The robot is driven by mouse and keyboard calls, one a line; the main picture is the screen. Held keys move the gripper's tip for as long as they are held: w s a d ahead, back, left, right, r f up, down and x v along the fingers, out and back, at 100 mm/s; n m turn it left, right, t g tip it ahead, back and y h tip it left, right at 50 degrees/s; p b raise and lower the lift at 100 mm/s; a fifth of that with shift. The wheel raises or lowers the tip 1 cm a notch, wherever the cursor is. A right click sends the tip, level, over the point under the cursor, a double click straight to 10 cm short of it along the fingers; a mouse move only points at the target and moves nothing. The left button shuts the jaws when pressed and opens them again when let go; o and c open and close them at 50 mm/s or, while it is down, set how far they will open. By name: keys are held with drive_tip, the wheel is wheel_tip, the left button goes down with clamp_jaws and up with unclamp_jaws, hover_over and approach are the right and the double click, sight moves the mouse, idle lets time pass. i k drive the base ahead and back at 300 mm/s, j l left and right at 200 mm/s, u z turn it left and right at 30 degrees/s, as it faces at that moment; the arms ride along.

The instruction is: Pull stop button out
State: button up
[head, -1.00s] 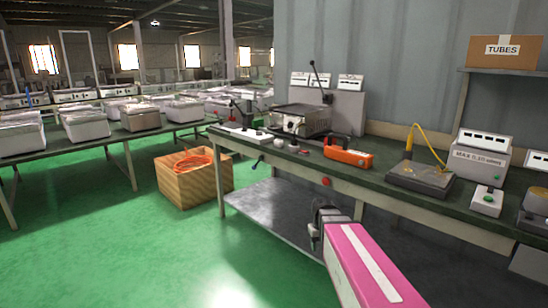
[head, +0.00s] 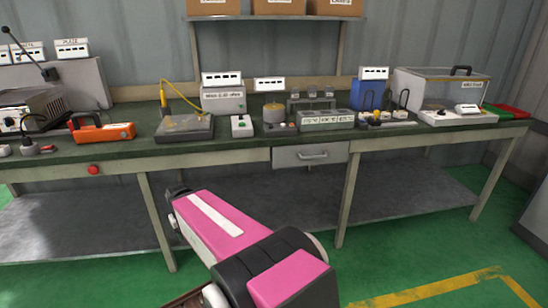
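A red round stop button (head: 94,169) sits on the front edge of the workbench, at the left in the head view, below the orange device. My pink and black arm reaches up from the bottom of the view. My gripper (head: 176,192) is at its far end, to the right of the red button and lower in the picture, apart from it. The fingers are small and largely hidden behind the arm, so I cannot tell if they are open or shut.
The workbench (head: 230,145) runs across the view with an orange device (head: 103,132), a green-button box (head: 242,126) and a clear-lidded case (head: 440,90) on it. A drawer (head: 310,155) is under the top. A lower shelf (head: 400,195) lies beneath. Green floor is free in front.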

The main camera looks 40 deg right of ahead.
sight(94, 170)
drive_tip(key=l+z, duration=0.15)
drive_tip(key=z, duration=0.75)
drive_tip(key=u, duration=1.5)
